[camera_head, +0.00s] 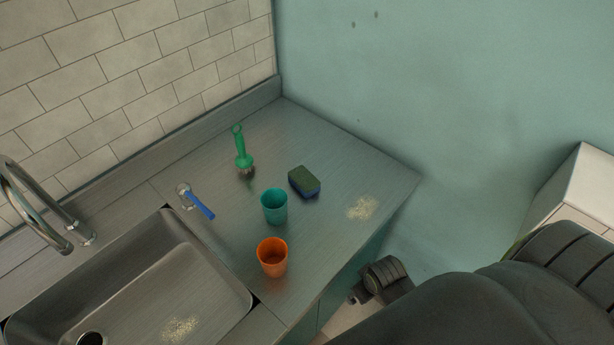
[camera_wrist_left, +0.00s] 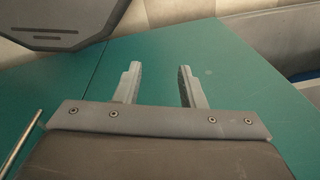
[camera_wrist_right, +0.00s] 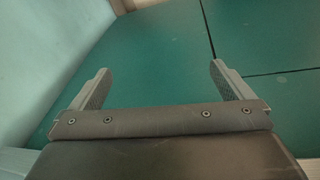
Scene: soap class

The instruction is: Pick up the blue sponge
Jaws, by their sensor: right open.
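The blue sponge (camera_head: 307,188) lies on the steel counter behind and to the right of a teal cup. Its top is a dark green scouring layer and its side is blue. My left gripper (camera_wrist_left: 159,69) shows in the left wrist view with its fingers apart and nothing between them, in front of a green cabinet face. My right gripper (camera_wrist_right: 159,73) is wide open and empty in the right wrist view, also in front of green panels. Neither wrist view shows the sponge. In the head view, part of my dark arm is at the lower right, off the counter.
The teal cup (camera_head: 274,207) stands close to the sponge. An orange cup (camera_head: 272,258), a green-handled brush (camera_head: 242,152) and a blue-handled tool (camera_head: 200,205) are on the counter. The sink (camera_head: 205,262) is left. Crumbs (camera_head: 362,208) lie right of the sponge.

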